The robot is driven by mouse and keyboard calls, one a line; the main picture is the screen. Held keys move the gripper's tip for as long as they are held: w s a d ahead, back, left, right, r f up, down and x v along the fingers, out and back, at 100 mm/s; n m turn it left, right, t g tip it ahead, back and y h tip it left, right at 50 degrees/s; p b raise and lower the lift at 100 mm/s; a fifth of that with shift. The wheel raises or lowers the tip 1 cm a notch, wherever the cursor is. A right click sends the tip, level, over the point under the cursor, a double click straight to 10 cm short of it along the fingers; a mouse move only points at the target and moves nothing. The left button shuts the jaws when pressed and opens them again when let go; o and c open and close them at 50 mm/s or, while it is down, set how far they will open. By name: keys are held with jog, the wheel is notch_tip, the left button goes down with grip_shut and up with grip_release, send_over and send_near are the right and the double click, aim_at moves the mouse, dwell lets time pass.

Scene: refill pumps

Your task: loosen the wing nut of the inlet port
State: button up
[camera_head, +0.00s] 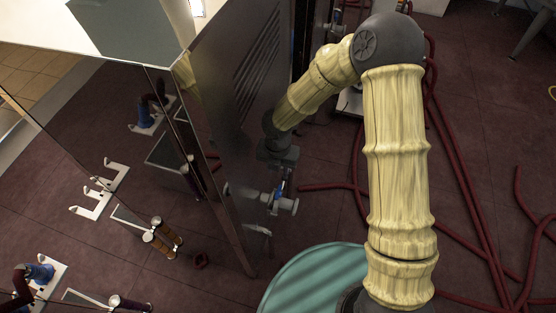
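A grey metal port fitting (283,203) sticks out from the dark cabinet side panel, with a small blue part above it. I cannot make out a wing nut on it for certain, nor whether this is the inlet port. My gripper (278,167) is a dark shape at the end of my cream-coloured arm, just above this fitting and close to the panel. Its fingers are too small and dark to tell whether they are open or touch the fitting.
The dark cabinet panel (235,90) with slats stands left of my arm. Glossy panels further left show white brackets and blue parts, perhaps reflected. Dark red hoses (470,220) lie across the floor at right. A round teal surface (318,280) is at the bottom.

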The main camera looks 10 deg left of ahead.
jog(key=shift+r, duration=1.65)
jog(key=s+d+r+m, duration=0.2)
jog(key=d+r+m, duration=0.3)
jog(key=d+m, duration=0.3)
jog(key=s+d+r+m+t, duration=0.1)
jog(key=s+d+r+m, duration=0.1)
jog(key=d+r+m, duration=0.3)
jog(key=s+d+r+m+t, duration=0.1)
jog(key=d+r+m, duration=0.4)
jog(key=d+m, duration=0.7)
jog(key=s+m, duration=0.1)
jog(key=m, duration=0.9)
jog(key=shift+s+d, duration=0.3)
jog(key=shift+s, duration=0.1)
